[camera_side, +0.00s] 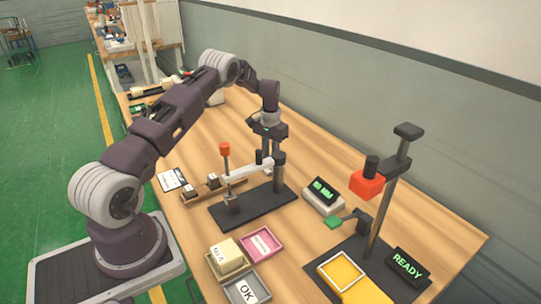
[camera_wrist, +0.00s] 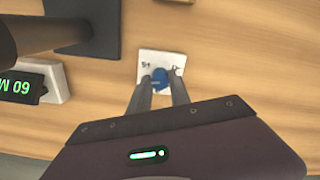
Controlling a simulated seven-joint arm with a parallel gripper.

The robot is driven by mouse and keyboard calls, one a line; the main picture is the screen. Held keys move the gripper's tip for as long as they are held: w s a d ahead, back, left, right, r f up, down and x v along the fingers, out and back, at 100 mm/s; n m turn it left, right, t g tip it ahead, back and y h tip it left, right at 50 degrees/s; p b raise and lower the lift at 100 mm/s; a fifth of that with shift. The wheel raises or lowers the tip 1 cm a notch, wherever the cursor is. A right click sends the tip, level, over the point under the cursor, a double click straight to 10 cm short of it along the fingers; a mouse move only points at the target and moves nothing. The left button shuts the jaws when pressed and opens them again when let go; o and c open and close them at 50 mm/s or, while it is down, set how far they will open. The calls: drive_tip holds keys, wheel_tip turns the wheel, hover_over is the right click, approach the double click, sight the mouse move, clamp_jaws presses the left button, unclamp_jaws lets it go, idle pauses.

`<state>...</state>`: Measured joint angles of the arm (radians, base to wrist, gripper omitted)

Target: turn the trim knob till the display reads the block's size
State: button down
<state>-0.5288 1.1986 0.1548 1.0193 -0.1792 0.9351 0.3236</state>
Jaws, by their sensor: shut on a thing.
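My gripper (camera_wrist: 161,84) is shut on the blue trim knob (camera_wrist: 160,76), with one finger on each side of it. The knob sits on a white plate (camera_wrist: 148,60) with small dark marks at two corners. The display (camera_wrist: 18,84) stands to the left in the wrist view, upside down, and seems to read 60 MM, its end cut off. In the side view the display (camera_side: 322,190) is right of the dark fixture, and my gripper (camera_side: 265,160) is behind the fixture, with the knob hidden. Small blocks (camera_side: 213,181) sit in a wooden rack (camera_side: 205,190); their sizes are unreadable.
A dark-based fixture (camera_side: 245,212) with a red-topped lever (camera_side: 225,149) stands before my gripper. A red-headed stand (camera_side: 367,185), a READY sign (camera_side: 407,264) and a yellow tray (camera_side: 340,271) are at right. Cream, pink and OK-marked trays (camera_side: 246,291) sit at the front.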

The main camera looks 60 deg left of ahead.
drive_tip(key=c, duration=1.2)
unclamp_jaws()
drive_tip(key=shift+r, duration=0.15)
wheel_tip(320, 180, up, 7)
drive_tip(key=shift+f, duration=0.1)
